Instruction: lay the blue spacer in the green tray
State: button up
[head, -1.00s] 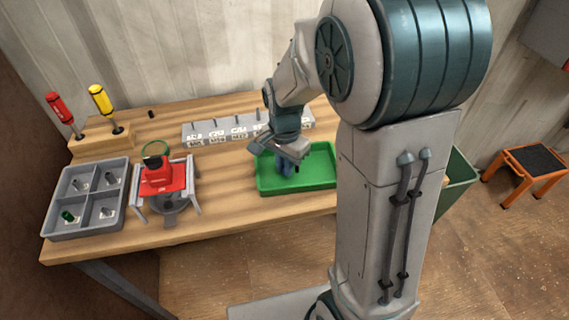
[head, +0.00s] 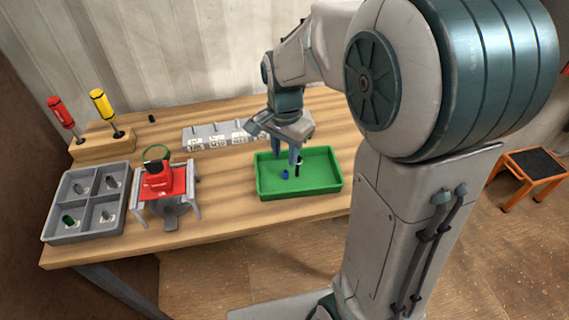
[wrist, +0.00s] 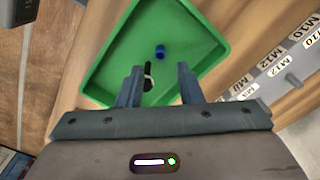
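The blue spacer (head: 285,174) lies on the floor of the green tray (head: 315,187); in the wrist view the spacer (wrist: 160,52) is inside the tray (wrist: 205,45), clear of the walls. My gripper (head: 286,157) is above the tray, with its fingers pointing down. In the wrist view the gripper (wrist: 160,84) is open, with nothing held between its fingers. The spacer is apart from both fingertips, beyond them in that view. A dark bolt-like piece (wrist: 148,76) is also in the tray, near the left finger.
A grey four-compartment box (head: 75,228) with small parts stands at the left, beside a red fixture (head: 165,182) on a stand. Two screwdrivers stand in a wooden block (head: 100,142). A labelled rack (head: 205,135) is behind the tray. Bare tabletop lies between fixture and tray.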

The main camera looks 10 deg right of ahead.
notch_tip(320, 180, up, 5)
jog(key=s+d+n+t, duration=0.3)
jog(key=s+n, duration=0.7)
jog(key=s, duration=0.4)
jog(key=shift+f, duration=0.4)
dwell(0.4)
